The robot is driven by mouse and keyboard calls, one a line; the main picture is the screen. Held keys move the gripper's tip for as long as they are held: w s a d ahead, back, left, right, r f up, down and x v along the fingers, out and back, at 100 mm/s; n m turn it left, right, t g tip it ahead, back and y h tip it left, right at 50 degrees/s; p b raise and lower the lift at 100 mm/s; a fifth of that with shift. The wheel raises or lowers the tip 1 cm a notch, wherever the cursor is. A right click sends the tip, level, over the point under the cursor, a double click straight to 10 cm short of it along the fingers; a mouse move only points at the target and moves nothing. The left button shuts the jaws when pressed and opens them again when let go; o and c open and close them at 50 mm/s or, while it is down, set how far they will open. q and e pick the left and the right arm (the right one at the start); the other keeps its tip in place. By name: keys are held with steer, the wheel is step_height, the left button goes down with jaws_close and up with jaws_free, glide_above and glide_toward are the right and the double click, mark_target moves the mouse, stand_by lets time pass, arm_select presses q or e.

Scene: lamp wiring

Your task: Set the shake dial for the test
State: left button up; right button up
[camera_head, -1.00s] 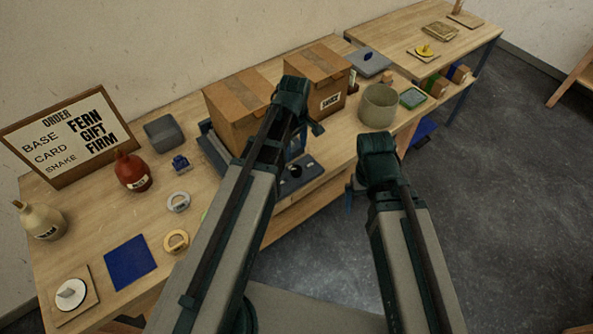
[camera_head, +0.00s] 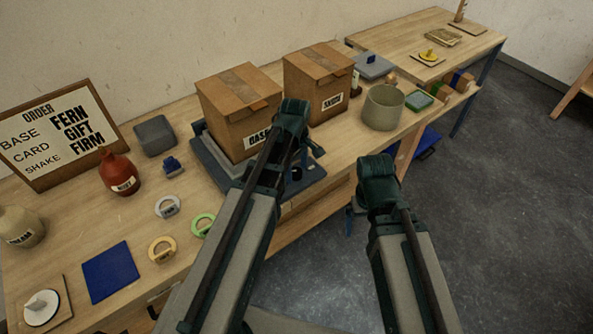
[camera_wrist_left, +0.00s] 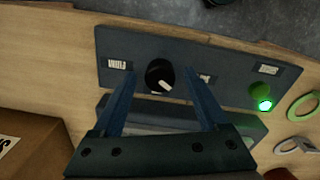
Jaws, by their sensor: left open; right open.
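The pointer slants toward the lower right in the left wrist view. My left gripper (camera_wrist_left: 161,88) is open, its two fingers on either side of the knob in that view; I cannot tell whether they touch it. In the head view the left gripper (camera_head: 305,158) is over the front of the grey machine (camera_head: 215,165). My right gripper (camera_head: 356,212) hangs in front of the table, open.
A green light (camera_wrist_left: 264,104) glows on the panel. Boxes marked BASE (camera_head: 237,105) and a second label (camera_head: 318,80) stand behind. The order board (camera_head: 60,135) pairs SHAKE with FIRM. A grey pot (camera_head: 383,108) and several rings (camera_head: 203,225) are on the table.

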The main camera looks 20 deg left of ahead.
arm_select(q)
steer(key=shift+c, duration=0.3)
jaws_close()
steer(key=shift+m, duration=0.3)
steer(key=m, duration=1.1)
steer(key=shift+m, duration=0.4)
steer(key=m, duration=0.6)
steer(key=shift+a, duration=0.1)
steer(key=m, duration=0.5)
steer(key=shift+m, duration=0.4)
